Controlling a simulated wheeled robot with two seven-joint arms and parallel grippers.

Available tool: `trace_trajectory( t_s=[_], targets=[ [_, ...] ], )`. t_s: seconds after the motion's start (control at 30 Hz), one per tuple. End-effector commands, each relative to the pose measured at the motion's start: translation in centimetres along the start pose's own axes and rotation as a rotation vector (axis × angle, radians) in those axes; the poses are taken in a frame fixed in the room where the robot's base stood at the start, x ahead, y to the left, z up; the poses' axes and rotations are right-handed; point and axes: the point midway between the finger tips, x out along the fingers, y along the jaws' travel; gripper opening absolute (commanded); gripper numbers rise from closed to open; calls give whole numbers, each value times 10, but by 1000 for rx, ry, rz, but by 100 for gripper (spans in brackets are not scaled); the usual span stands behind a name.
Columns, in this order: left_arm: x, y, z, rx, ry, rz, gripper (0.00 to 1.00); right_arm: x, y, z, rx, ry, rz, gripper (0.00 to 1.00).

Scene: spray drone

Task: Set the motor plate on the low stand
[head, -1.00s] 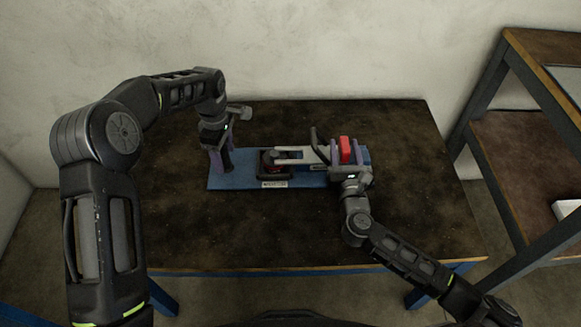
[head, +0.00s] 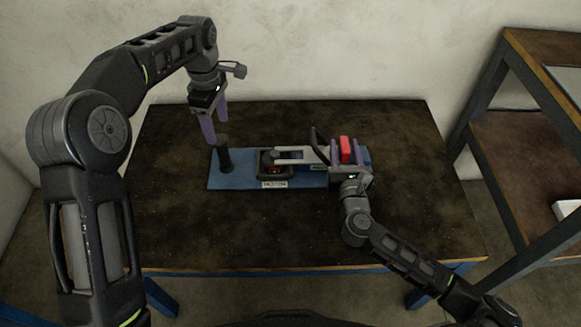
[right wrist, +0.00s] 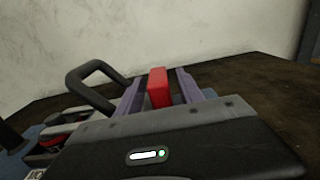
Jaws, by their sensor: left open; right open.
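A blue base board (head: 230,183) lies on the table with a small label reading what looks like "MOTOR" or similar on its front edge. On it sits a low dark stand (head: 266,172) with a reddish part (head: 275,169) inside, under a grey arm-like piece (head: 295,155). A black post (head: 224,156) stands at the board's left end. My left gripper (head: 214,128) is open and empty above this post. My right gripper (head: 346,155) is open, with its fingers on either side of a red block (head: 345,149); the block also shows between the fingers in the right wrist view (right wrist: 159,88). I cannot make out a separate motor plate.
A black loop handle (head: 320,141) rises beside the red block; it also shows in the right wrist view (right wrist: 92,84). The dark table (head: 200,230) is clear in front and behind. A shelf rack (head: 520,140) stands to the right.

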Motion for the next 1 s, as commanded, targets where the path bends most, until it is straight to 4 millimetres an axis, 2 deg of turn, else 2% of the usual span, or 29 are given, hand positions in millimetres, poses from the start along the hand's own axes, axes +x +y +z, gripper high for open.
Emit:
trace_trajectory(
  t_s=[0.27,0.37,0.7,0.83,1.0],
  targets=[
    [1,0,0,0,0,0,62,-4,0,0,0,0,0,44],
    [1,0,0,0,0,-1,62,-14,-1,0,0,1,-1,44],
    [1,0,0,0,0,-1,62,-65,-1,-1,-1,1,-1,44],
    [1,0,0,0,0,-1,62,-74,0,0,0,1,0,44],
    [1,0,0,0,0,0,62,-75,0,0,0,0,0,44]
  ],
)
